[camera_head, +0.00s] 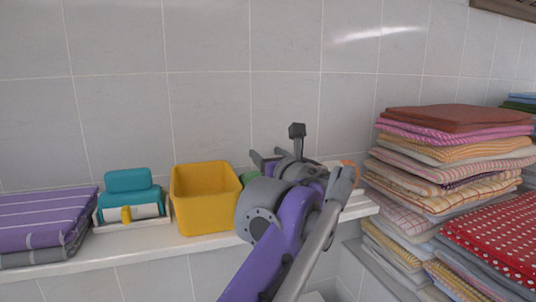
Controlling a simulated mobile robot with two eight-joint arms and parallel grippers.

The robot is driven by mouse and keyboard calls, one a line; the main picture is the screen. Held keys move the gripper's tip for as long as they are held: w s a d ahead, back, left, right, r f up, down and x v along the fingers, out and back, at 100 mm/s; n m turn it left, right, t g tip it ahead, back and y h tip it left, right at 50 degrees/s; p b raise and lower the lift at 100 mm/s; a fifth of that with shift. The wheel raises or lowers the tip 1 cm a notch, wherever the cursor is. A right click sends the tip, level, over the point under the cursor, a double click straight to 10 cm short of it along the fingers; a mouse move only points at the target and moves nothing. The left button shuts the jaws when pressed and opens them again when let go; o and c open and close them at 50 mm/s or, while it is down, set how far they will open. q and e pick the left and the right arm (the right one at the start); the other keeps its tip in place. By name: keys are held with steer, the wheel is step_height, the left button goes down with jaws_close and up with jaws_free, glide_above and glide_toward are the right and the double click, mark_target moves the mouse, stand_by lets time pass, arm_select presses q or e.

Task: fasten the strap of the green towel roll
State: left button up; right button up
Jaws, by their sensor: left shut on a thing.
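A small patch of green (250,177), likely the green towel roll, shows between the yellow bin and my arm. Most of it is hidden behind my arm, and its strap cannot be made out. My left gripper (264,158) is over the wall shelf (140,247), just above and beside the green patch. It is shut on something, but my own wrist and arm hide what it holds. An orange curved piece (350,167) shows just right of my arm; I cannot tell whether it belongs to the roll. My right gripper is not in view.
The yellow bin (205,205) stands close left of my arm. Left of it are a teal item with a yellow tab (128,182) and folded purple towels (45,222). Tall towel stacks (455,150) stand at the right. The tiled wall is close behind the shelf.

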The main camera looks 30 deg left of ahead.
arm_select(q)
steer(key=shift+w+a+f+g+h+p, duration=0.25)
steer(key=shift+a+g+h+p, duration=0.15)
steer(key=shift+g+h+p, duration=0.55)
steer(key=shift+w+a+f+g+h+p, duration=0.25)
steer(key=shift+f+g+h+p, duration=0.1)
steer(key=shift+f+h+p, duration=0.15)
steer(key=shift+f+g+h+p, duration=0.3)
steer(key=shift+f+g+h, duration=0.1)
steer(key=shift+f+h, duration=0.3)
steer(key=shift+f, duration=0.1)
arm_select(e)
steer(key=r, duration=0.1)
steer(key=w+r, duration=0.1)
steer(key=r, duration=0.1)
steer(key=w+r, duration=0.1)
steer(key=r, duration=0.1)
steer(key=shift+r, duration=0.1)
arm_select(q)
steer(key=o, duration=1.4)
